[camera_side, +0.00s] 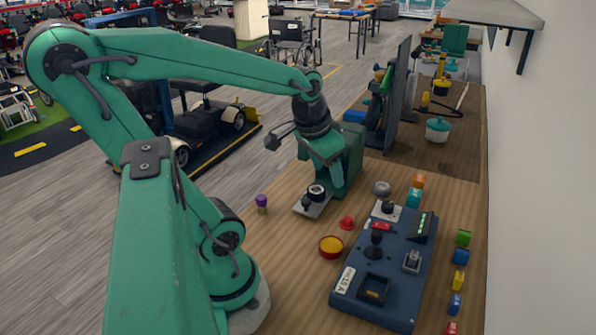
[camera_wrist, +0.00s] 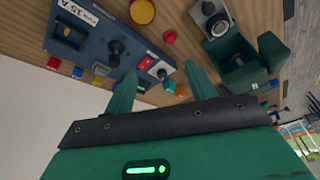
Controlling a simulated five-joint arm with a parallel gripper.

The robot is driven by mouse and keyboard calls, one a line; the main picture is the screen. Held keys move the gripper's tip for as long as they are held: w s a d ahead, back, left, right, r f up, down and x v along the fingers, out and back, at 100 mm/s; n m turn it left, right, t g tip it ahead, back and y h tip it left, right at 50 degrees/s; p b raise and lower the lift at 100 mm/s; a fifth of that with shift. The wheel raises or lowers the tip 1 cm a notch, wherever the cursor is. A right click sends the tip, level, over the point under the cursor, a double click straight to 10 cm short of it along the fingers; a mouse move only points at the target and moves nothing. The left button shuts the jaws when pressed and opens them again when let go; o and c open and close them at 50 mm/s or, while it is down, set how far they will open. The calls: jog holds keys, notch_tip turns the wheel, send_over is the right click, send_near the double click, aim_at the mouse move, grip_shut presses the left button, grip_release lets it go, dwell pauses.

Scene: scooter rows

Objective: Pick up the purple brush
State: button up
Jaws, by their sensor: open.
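The purple brush (camera_side: 261,203) is a small upright piece with a purple top and a tan lower part. It stands on the wooden table in the side view, left of the green fixture. I cannot find it in the wrist view. My gripper (camera_side: 334,166) points down, to the right of the brush and apart from it; its tips blend with the green fixture in the side view. In the wrist view my gripper (camera_wrist: 160,73) has its two green fingers spread, with nothing held between them.
A blue control panel (camera_side: 347,303) with a joystick lies on the table. A green fixture (camera_wrist: 237,75) stands beside it. A yellow-topped red tin (camera_side: 331,246), a red knob (camera_side: 347,222) and several coloured blocks lie nearby. The table around the brush is clear.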

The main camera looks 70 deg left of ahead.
jog(key=s+a+f+n+g, duration=0.25)
jog(key=a+f, duration=0.25)
jog(key=a, duration=0.5)
jog(key=n+g+h, duration=0.1)
jog(key=n, duration=0.2)
send_over(262, 197)
jog(key=f, duration=0.7)
jog(key=shift+s+d, duration=0.15)
jog(key=shift+s, duration=0.05)
jog(key=shift+f, duration=1.3)
jog(key=shift+w+f, duration=0.15)
jog(key=shift+f, duration=2.45)
jog(key=c, duration=1.1)
